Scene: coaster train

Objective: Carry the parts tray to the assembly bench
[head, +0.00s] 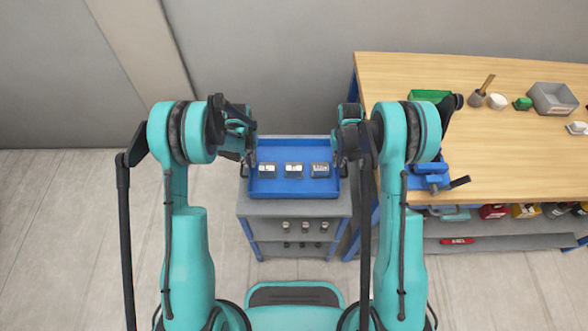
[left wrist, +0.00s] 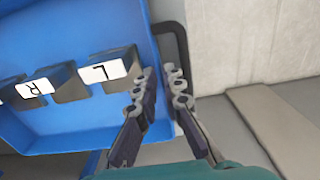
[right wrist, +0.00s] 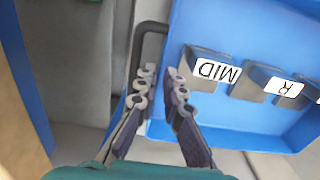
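The blue parts tray (head: 293,188) sits on top of a grey cart and holds three grey labelled parts in a row. The labels read L (left wrist: 104,71), R (left wrist: 34,88) and MID (right wrist: 216,70) in the wrist views. A dark handle stands at each short side, the left one (left wrist: 180,42) and the right one (right wrist: 141,45). My left gripper (left wrist: 162,88) is open, its fingertips apart at the tray's left rim and handle. My right gripper (right wrist: 160,82) is open likewise at the right side. The assembly bench (head: 440,90) has a wooden top, right of the cart.
The grey cart (head: 295,208) has lower shelves with small parts.

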